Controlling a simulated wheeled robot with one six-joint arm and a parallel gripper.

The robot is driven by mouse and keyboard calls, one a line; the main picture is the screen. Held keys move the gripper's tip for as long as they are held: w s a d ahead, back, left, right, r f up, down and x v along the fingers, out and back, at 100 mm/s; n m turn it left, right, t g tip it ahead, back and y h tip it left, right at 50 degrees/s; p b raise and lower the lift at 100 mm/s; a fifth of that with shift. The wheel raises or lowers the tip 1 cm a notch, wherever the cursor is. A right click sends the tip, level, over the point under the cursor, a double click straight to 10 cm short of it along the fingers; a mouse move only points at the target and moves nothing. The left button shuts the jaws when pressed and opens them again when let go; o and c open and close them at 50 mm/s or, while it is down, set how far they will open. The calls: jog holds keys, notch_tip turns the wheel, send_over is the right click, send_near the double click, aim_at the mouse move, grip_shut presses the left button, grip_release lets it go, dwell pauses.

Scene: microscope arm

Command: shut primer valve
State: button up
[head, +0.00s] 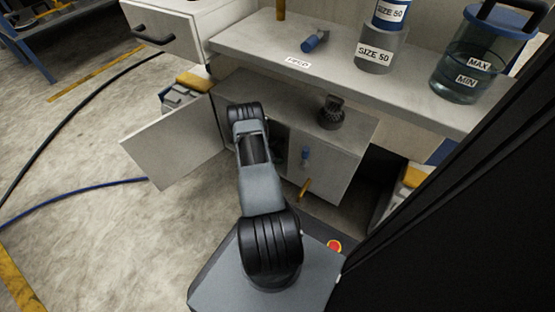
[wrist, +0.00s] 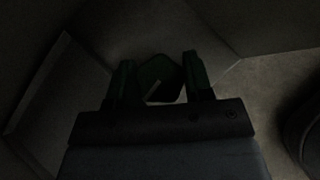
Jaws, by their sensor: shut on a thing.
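In the wrist view, my gripper (wrist: 158,66) has one finger on each side of a dark green, rounded, knob-like thing (wrist: 158,72). A short pale line marks its face. The fingers are closed on it, but it is too dark to tell for sure whether it is the primer valve. In the head view, my arm reaches into the open lower cabinet (head: 320,150) and hides my gripper.
An open cabinet door (head: 175,150) stands left of my arm. A dark ribbed fitting (head: 331,112) sits on the lower shelf. The worktop (head: 262,42) above holds a blue-handled part (head: 315,41), a grey cup (head: 380,52) and a water container (head: 470,65). Floor at left has hoses.

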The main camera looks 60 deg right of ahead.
jog(key=shift+m+g+y, duration=0.3)
jog(key=shift+m, duration=0.3)
jog(key=o, duration=0.6)
jog(key=shift+o, duration=0.2)
jog(key=shift+w+a+r, duration=0.15)
jog(key=shift+w+r, duration=0.05)
jog(key=shift+r, duration=0.25)
jog(key=p+v, duration=0.1)
jog(key=v, duration=0.2)
jog(key=shift+w+a+f+p, duration=0.1)
jog(key=shift+f+p, duration=0.1)
jog(key=shift+p, duration=0.1)
jog(key=w+a+p, duration=0.2)
jog(key=w+a, duration=0.5)
jog(key=w, duration=0.1)
jog(key=shift+a+f, duration=0.25)
jog(key=shift+a, duration=0.1)
